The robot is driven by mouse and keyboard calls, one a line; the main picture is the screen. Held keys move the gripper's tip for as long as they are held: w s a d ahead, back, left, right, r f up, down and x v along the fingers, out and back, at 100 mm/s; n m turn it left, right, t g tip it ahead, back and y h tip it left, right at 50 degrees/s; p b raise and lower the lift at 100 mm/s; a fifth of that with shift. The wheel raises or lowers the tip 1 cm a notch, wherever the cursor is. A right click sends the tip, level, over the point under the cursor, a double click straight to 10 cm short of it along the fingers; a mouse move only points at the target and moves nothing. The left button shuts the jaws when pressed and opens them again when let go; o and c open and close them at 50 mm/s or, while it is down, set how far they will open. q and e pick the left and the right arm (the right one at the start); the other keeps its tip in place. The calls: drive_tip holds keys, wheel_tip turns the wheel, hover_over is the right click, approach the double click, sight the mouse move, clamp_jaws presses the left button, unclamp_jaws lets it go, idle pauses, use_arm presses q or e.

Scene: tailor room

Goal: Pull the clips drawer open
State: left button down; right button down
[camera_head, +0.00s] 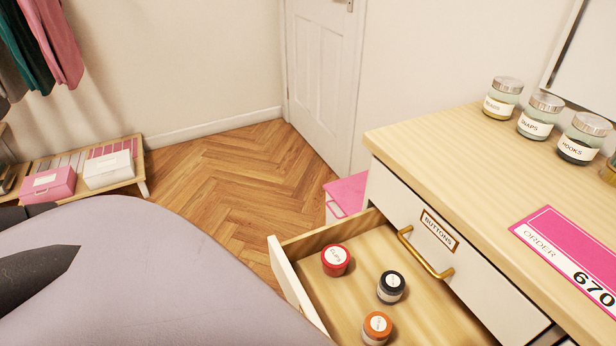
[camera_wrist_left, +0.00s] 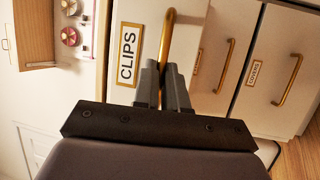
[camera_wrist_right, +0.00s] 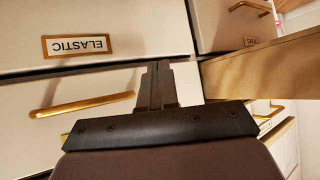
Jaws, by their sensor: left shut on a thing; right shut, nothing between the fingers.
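The clips drawer shows in the left wrist view as a white front with a CLIPS label (camera_wrist_left: 128,54) and an upright-looking brass handle (camera_wrist_left: 168,32). My left gripper (camera_wrist_left: 164,68) is shut on that handle. In the head view, a drawer (camera_head: 290,285) under the BUTTONS drawer (camera_head: 390,200) stands well open; its label faces away, so I cannot read it there. My right gripper (camera_wrist_right: 157,70) is shut and empty near a white front labelled ELASTIC (camera_wrist_right: 78,45). Neither gripper shows in the head view.
Inside the open drawer are a red jar (camera_head: 335,260), a black-lidded jar (camera_head: 391,287) and an orange jar (camera_head: 376,328). Glass jars (camera_head: 535,117) and a pink order card (camera_head: 575,250) are on the cabinet top. Wooden floor (camera_head: 220,185) is clear beyond the drawer.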

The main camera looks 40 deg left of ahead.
use_arm(q)
drive_tip(key=shift+s+d+f, duration=0.1)
drive_tip(key=shift+s+d, duration=0.1)
drive_tip(key=shift+s, duration=0.95)
drive_tip(key=shift+d, duration=0.1)
drive_tip(key=c, duration=1.2)
unclamp_jaws()
drive_tip(key=shift+w, duration=0.1)
drive_tip(key=v, duration=0.7)
drive_tip(key=shift+b, duration=0.45)
